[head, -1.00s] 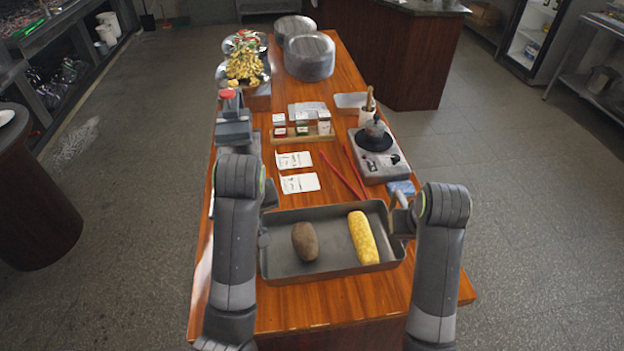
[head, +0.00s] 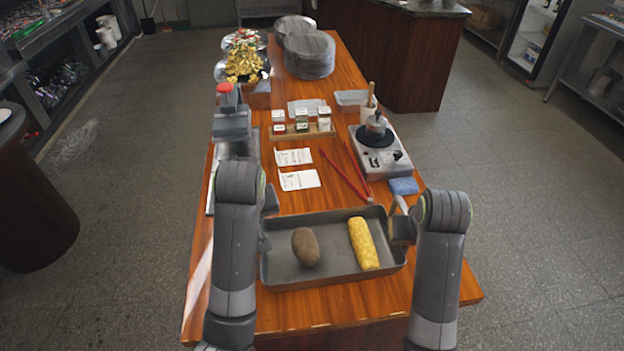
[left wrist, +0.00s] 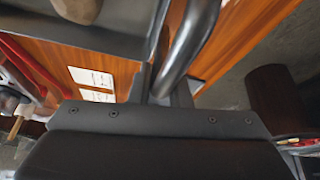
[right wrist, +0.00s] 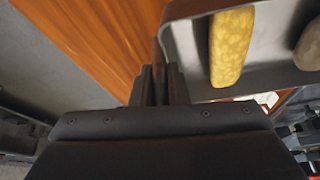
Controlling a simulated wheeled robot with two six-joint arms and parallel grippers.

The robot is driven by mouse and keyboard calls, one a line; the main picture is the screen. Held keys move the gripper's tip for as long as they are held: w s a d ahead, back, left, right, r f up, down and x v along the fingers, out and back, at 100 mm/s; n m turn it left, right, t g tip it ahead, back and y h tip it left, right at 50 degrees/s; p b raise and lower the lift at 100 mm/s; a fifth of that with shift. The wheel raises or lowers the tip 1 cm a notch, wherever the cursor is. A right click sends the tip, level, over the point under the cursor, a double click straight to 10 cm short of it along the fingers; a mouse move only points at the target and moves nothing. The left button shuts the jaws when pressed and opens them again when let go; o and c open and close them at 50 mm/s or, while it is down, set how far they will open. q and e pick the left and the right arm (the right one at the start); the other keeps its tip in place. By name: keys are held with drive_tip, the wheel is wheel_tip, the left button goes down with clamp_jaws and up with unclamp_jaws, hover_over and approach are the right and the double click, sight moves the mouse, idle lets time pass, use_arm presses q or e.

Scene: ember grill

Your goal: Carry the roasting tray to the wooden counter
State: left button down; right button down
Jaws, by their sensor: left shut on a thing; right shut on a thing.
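The grey roasting tray (head: 335,272) is at the near end of the wooden counter (head: 318,312), with a brown potato-like item (head: 305,246) and a yellow corn cob (head: 363,243) in it. My left gripper (head: 264,240) is shut on the tray's left end; in the left wrist view its fingers (left wrist: 160,88) close at the rim by a curved handle. My right gripper (head: 402,226) is shut on the right end; its fingers (right wrist: 156,80) meet the rim in the right wrist view. The tray looks level. I cannot tell whether its underside touches the wood.
Beyond the tray lie red tongs (head: 350,178), white cards (head: 297,168), a small burner (head: 380,150) and a blue sponge (head: 403,186). A rack of small jars (head: 302,127) and large round grey containers (head: 309,55) stand farther back. Bare wood shows in front of the tray.

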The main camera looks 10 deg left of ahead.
use_arm(q)
drive_tip(key=shift+f+b, duration=0.55)
drive_tip(key=shift+f, duration=0.1)
use_arm(e)
drive_tip(key=shift+f, duration=0.7)
use_arm(q)
drive_tip(key=c, duration=1.3)
unclamp_jaws()
drive_tip(key=shift+c, duration=0.2)
use_arm(e)
drive_tip(key=c, duration=1.4)
unclamp_jaws()
use_arm(q)
drive_tip(key=shift+r, duration=0.15)
use_arm(e)
drive_tip(key=shift+r, duration=0.15)
